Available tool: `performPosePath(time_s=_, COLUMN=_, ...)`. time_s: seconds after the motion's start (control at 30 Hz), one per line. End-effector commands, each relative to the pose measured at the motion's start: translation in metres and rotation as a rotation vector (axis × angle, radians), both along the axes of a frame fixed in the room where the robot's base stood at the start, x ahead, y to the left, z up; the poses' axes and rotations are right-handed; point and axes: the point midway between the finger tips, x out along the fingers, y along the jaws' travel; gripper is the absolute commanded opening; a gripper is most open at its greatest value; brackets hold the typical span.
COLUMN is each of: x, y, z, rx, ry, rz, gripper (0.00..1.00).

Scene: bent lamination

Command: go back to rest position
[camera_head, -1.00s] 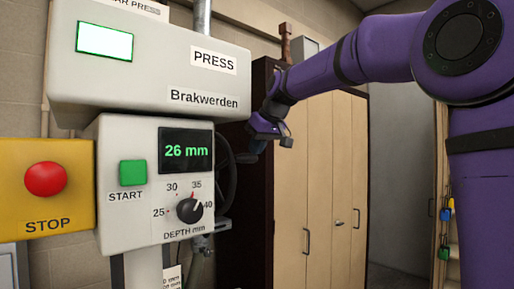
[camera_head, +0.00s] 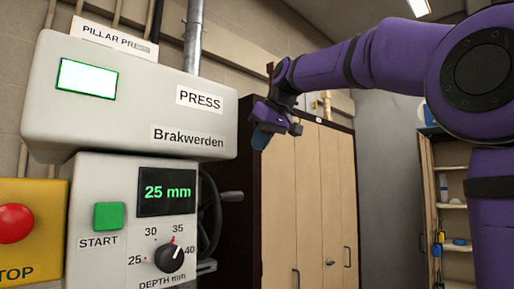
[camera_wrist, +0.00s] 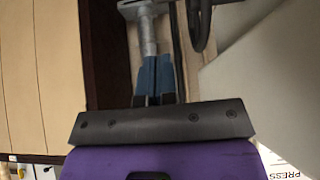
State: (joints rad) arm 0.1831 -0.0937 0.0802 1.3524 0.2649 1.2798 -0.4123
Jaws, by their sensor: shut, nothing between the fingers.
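My gripper (camera_head: 262,138) hangs at the end of my purple arm in the head view, to the right of the press head and in front of the wooden cabinet. Its blue fingers point down and it holds nothing. In the wrist view my gripper (camera_wrist: 155,80) shows its two blue fingers close together. The pillar press (camera_head: 130,100) fills the left of the head view. Its display (camera_head: 167,192) reads 25 mm.
The press has a green START button (camera_head: 108,216), a depth knob (camera_head: 170,258) and a red stop button (camera_head: 14,223). A dark handwheel (camera_head: 210,210) sits beside it. The wooden cabinet (camera_head: 310,200) stands behind my gripper. Shelves (camera_head: 452,190) are at the right.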

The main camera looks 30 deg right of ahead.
Motion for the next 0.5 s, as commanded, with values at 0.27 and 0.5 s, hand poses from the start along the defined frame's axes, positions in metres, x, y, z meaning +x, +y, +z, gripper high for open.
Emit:
performPosePath(time_s=0.27, x=0.0001, y=0.0, z=-0.0002, rx=0.0, ry=0.0, rz=0.0, gripper=0.0)
performPosePath(time_s=0.5, x=-0.0065, y=0.0016, z=-0.0054, rx=-0.001, ry=0.006, rz=-0.008, gripper=0.0)
